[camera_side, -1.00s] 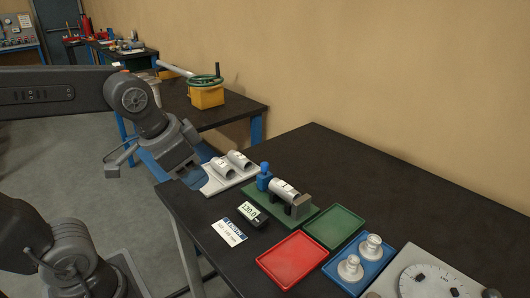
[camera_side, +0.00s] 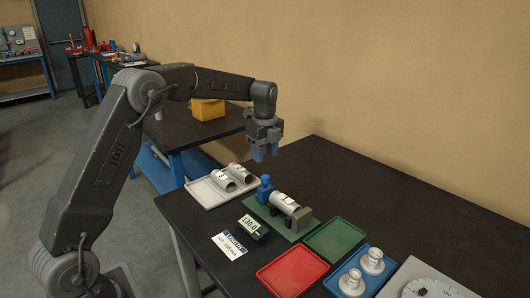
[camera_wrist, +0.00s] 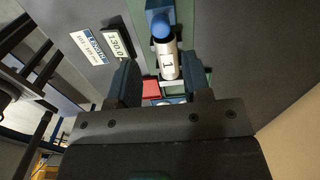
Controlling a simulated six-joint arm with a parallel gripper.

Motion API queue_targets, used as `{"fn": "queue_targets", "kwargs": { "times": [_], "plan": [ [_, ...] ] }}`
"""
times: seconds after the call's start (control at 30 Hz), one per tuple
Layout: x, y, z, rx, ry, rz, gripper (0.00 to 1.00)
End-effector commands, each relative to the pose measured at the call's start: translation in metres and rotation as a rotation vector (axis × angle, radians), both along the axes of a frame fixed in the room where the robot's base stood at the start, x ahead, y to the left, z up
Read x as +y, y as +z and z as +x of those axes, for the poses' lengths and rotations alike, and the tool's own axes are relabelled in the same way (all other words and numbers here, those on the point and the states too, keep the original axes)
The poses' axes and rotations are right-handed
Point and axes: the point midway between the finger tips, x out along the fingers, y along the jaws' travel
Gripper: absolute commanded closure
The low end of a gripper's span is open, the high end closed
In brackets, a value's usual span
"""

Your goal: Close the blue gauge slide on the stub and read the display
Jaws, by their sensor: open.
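The blue gauge slide (camera_side: 264,189) stands upright at the left end of the green gauge base (camera_side: 299,232). A white cylindrical stub (camera_side: 284,202) marked 1 lies on the gauge between the slide and a grey end block (camera_side: 301,219). I cannot tell whether the slide touches the stub. The display (camera_side: 253,227) in front seems to read 130.0. My gripper (camera_side: 265,153) is open and empty, pointing down above and behind the gauge. In the wrist view, the slide (camera_wrist: 160,24) and stub (camera_wrist: 169,66) lie beyond my spread fingers (camera_wrist: 162,88).
A light grey tray (camera_side: 196,191) at the left holds two more stubs. Red (camera_side: 292,272), green (camera_side: 335,238) and blue (camera_side: 340,270) trays sit to the right; the blue one holds two metal pieces. A printed length card (camera_side: 230,246) lies near the front edge.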

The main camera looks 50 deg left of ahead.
Motion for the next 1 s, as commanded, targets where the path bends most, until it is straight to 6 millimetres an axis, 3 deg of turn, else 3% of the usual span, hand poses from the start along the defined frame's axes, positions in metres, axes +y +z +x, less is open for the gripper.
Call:
{"fn": "queue_targets", "kwargs": {
  "times": [0.6,0.93,1.0],
  "plan": [
    [0.001,-0.086,0.001,0.004,-0.011,-0.001,0.55],
    [0.001,-0.092,0.001,0.002,-0.011,-0.001,0.55],
    [0.001,-0.092,0.001,0.002,-0.011,-0.001,0.60]
  ]
}}
